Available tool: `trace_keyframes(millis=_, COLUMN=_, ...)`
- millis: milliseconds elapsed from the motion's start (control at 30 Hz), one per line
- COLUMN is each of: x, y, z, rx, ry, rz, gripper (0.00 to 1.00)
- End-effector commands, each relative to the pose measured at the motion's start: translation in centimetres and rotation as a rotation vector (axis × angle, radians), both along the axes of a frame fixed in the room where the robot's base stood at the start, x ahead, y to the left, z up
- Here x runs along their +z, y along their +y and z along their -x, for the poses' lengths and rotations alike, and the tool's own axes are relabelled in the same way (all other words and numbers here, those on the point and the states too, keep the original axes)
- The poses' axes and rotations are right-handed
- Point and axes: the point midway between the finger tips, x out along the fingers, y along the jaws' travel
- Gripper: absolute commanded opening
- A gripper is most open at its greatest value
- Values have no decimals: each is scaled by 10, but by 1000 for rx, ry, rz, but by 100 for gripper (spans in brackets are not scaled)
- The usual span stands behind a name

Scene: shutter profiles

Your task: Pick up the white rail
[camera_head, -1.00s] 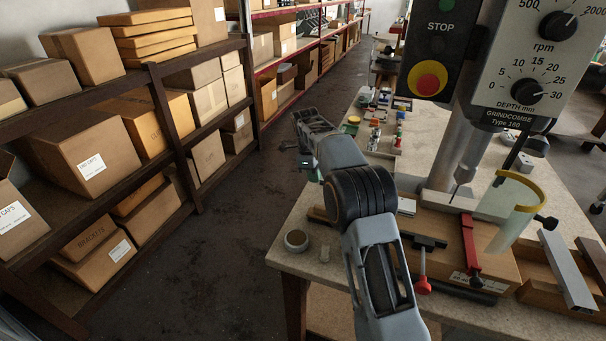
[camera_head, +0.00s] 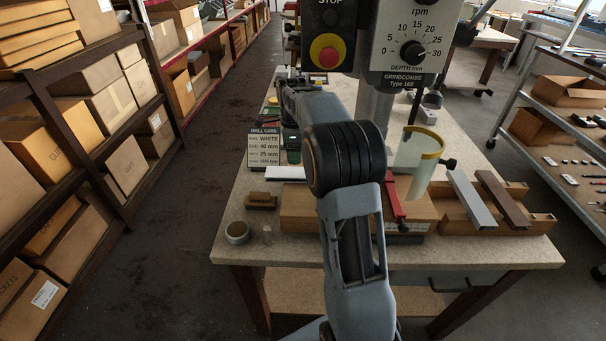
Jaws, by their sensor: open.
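A long white rail (camera_head: 287,173) lies across the wooden drill jig (camera_head: 298,206) on the bench, and my arm hides its middle. A second pale rail, with a light top and grey side (camera_head: 470,199), lies across a wooden rack at the right beside a brown rail (camera_head: 503,199).
The drill card (camera_head: 267,146) reads RAIL WHITE. The drill press (camera_head: 415,45), its curved clear guard (camera_head: 418,150) and a red clamp (camera_head: 392,198) stand left of the rack. A round tin (camera_head: 237,232) is at the front left. The bench's front right is clear.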

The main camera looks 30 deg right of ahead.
Motion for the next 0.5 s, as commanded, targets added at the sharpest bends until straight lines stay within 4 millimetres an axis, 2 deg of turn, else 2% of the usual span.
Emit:
trace_keyframes(millis=33, x=2, y=-10, z=9, rx=-5, ry=-6, rz=-6, gripper=71)
trace_keyframes(millis=100, x=1, y=-17, z=17, rx=-4, ry=-12, rz=-11, gripper=78)
trace_keyframes(millis=200, x=-6, y=-21, z=21, rx=-2, ry=-15, rz=-14, gripper=86)
trace_keyframes(millis=500, x=-37, y=-21, z=22, rx=-2, ry=-13, rz=-15, gripper=86)
